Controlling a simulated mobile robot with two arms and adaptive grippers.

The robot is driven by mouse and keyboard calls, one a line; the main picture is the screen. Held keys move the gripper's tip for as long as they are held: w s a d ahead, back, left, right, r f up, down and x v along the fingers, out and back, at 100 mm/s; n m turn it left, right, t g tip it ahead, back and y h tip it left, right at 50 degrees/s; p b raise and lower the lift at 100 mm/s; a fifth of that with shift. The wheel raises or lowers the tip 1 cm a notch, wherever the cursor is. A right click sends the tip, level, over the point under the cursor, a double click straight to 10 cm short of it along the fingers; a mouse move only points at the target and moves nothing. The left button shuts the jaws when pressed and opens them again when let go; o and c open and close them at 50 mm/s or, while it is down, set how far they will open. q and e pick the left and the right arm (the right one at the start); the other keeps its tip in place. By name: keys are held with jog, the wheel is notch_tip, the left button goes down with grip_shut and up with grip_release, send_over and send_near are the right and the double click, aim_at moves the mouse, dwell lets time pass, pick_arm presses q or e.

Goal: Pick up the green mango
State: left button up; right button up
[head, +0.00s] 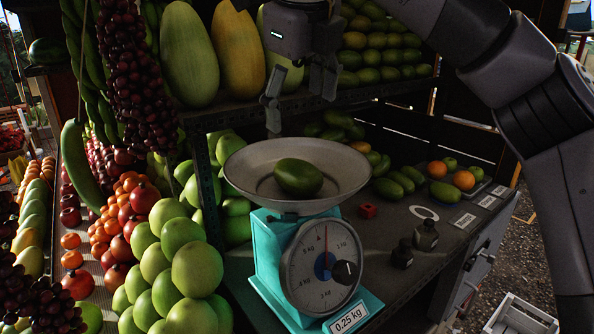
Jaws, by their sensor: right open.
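A green mango (298,177) lies in the metal pan (345,183) of a teal weighing scale (268,262). My right gripper (300,108) comes in from the upper right and hangs above the mango, fingers pointing down. Its fingers are spread apart with nothing between them, and it does not touch the mango or the pan. Other green mangoes (398,180) lie on the counter to the right, and more mangoes (385,58) fill the upper shelf. My left gripper is not in view.
A shelf edge (380,87) with large melons (190,55) runs behind the gripper. Green round fruit (197,268) is piled left of the scale.

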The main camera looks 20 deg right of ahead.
send_near(296, 165)
jog(key=p+x, duration=0.2)
jog(key=x, duration=0.3)
jog(key=shift+p, duration=0.3)
jog(key=shift+f, duration=0.3)
jog(key=shift+w+d+f+p, duration=0.15)
jog(key=shift+f+p, duration=0.15)
jog(key=shift+p, duration=0.2)
jog(key=p+x, duration=0.3)
jog(key=x, duration=0.1)
jog(key=shift+w, duration=0.25)
jog(key=shift+f, duration=0.3)
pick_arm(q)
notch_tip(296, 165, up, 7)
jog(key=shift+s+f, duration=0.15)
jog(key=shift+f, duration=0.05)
pick_arm(e)
jog(key=shift+c, duration=0.3)
